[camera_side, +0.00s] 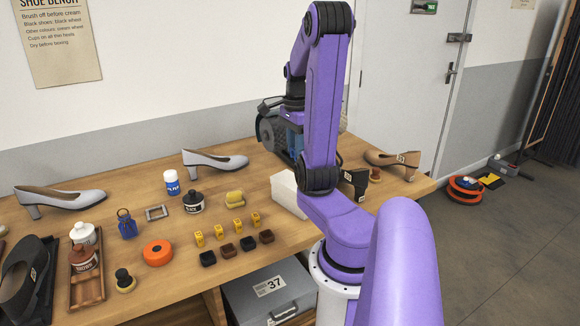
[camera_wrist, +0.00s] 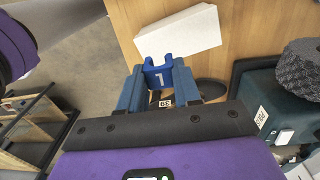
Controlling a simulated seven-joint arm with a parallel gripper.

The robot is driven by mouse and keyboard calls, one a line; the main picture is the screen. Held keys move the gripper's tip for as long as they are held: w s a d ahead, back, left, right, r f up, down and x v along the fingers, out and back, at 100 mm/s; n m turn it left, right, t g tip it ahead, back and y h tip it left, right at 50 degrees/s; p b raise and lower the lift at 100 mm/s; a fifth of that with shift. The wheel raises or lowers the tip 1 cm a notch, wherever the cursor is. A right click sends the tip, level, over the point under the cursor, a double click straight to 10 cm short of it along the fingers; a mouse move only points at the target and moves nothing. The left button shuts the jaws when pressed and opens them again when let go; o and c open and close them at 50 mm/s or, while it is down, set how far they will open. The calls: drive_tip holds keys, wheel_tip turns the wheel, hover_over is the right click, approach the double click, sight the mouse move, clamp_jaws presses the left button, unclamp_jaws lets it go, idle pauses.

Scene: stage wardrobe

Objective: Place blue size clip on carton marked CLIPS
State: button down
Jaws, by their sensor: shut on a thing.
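In the wrist view my gripper (camera_wrist: 158,78) has its two blue fingers closed on a blue size clip (camera_wrist: 158,72) marked 1. A plain white carton (camera_wrist: 180,33) lies on the wooden bench just beyond the clip in that view. The clip looks apart from it, though the height is hard to judge. In the side view the white carton (camera_side: 287,192) stands near the bench's front edge, partly behind my purple arm. No CLIPS lettering is readable on it. My fingers and the clip are hidden behind the arm there.
A polishing machine with a dark brush wheel (camera_wrist: 302,65) stands close on the right in the wrist view. Several yellow clips (camera_side: 226,228) and dark blocks (camera_side: 238,246) sit left of the carton.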

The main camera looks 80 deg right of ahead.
drive_tip(key=w+d+f, duration=0.1)
drive_tip(key=f, duration=0.1)
drive_tip(key=w+d+f, duration=0.1)
drive_tip(key=d+f, duration=0.1)
drive_tip(key=w+d+f, duration=0.1)
drive_tip(key=d+f, duration=0.1)
drive_tip(key=shift+w+f, duration=0.1)
drive_tip(key=shift+f, duration=1.65)
drive_tip(key=shift+a+f, duration=0.1)
drive_tip(key=shift+f, duration=0.05)
drive_tip(key=c, duration=0.8)
unclamp_jaws()
